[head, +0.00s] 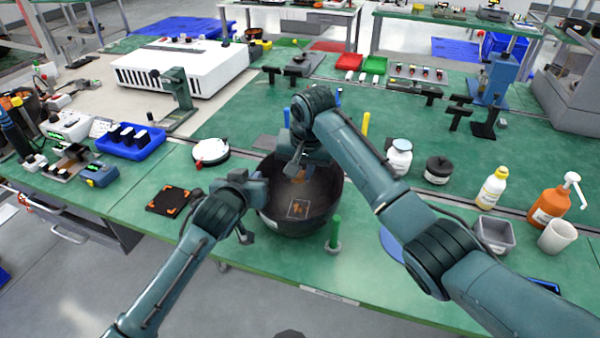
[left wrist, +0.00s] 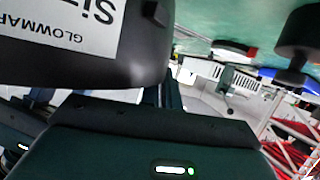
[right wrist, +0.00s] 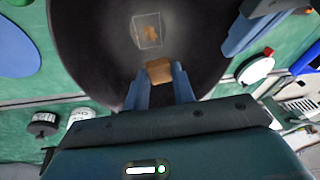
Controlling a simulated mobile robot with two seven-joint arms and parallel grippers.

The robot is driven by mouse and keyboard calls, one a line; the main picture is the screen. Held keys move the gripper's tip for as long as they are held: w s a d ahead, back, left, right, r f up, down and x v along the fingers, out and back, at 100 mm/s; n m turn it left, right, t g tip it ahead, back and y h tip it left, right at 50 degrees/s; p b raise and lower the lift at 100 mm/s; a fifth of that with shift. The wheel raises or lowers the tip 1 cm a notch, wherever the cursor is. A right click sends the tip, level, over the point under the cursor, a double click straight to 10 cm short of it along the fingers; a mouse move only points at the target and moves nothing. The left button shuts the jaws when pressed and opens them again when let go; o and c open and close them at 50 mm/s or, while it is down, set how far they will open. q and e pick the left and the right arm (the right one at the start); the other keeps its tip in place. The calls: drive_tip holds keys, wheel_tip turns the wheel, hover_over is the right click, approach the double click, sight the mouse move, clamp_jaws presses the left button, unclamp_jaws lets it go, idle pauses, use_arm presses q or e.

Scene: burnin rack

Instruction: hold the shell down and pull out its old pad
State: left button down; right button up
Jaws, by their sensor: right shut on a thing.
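The shell (head: 322,212) is a dark round bowl near the front edge of the green bench. It also shows in the right wrist view (right wrist: 90,60). My right gripper (right wrist: 160,82) is down inside the shell, its fingers shut on a small tan-brown pad (right wrist: 158,70). In the head view the pad is mostly hidden. A framed orange mark (right wrist: 147,30) shows on the shell's inside, apart from the fingers. My left gripper (head: 256,190) is at the shell's left rim; its finger gap is not clear. The left wrist view shows the shell's labelled outside (left wrist: 140,50) close up.
A black square plate with orange corners (head: 170,201) and a white round dish (head: 210,151) lie to the left. A green post (head: 334,232) stands at the shell's front right. Bottles and a grey bin (head: 493,236) stand to the right. A blue tray (head: 131,143) is further left.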

use_arm(q)
drive_tip(key=c, duration=1.6)
unclamp_jaws()
drive_tip(key=shift+o, duration=0.2)
